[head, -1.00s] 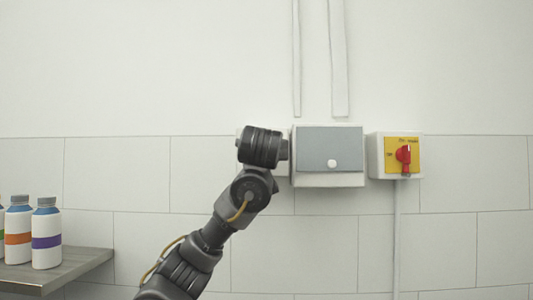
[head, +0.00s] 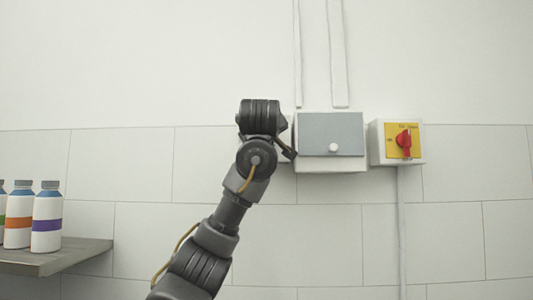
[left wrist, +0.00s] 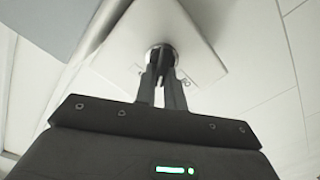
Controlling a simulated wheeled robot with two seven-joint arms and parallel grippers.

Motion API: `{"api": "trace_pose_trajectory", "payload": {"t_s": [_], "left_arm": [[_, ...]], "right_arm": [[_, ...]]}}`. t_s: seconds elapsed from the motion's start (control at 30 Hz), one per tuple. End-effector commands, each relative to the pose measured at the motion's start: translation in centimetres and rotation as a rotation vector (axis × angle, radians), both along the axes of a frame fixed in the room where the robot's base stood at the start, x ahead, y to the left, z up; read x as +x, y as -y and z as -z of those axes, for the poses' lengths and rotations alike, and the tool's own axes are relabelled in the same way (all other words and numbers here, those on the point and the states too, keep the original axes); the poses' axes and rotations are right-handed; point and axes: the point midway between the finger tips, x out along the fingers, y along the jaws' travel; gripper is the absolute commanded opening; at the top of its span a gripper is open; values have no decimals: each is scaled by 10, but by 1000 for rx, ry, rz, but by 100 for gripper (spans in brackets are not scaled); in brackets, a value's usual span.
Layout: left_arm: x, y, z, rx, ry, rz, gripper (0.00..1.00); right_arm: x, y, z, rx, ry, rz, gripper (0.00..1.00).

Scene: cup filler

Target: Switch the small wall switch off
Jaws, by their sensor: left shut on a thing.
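The small wall switch (left wrist: 198,40) shows in the left wrist view as a pale square box with a dark round knob (left wrist: 161,53). My left gripper (left wrist: 162,70) is shut on the knob, its two dark fingers close together over it. The knob's marking and exact setting cannot be made out. My right gripper is in neither view.
A wall box with a grey lid and white button (head: 331,133) is just right of my wrist. Further right is a yellow switch plate with a red handle (head: 403,141). A shelf (head: 60,256) with several bottles (head: 47,222) stands at lower left.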

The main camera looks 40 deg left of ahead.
Motion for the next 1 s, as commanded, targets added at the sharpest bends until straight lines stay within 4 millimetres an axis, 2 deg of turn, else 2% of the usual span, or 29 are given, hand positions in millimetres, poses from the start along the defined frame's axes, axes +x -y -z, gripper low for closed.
{"api": "trace_pose_trajectory", "payload": {"t_s": [0.03, 0.5, 0.77, 1.0], "left_arm": [[0, 0, 7, -38, 26, 0, 0], [-2, -3, 10, -393, 295, 0, 0], [-3, -3, 11, -579, 435, 1, 0], [-3, -4, 12, -710, 534, 0, 0]], "right_arm": [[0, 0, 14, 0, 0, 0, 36], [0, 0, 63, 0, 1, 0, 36], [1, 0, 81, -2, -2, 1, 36], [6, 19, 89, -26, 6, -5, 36]]}}
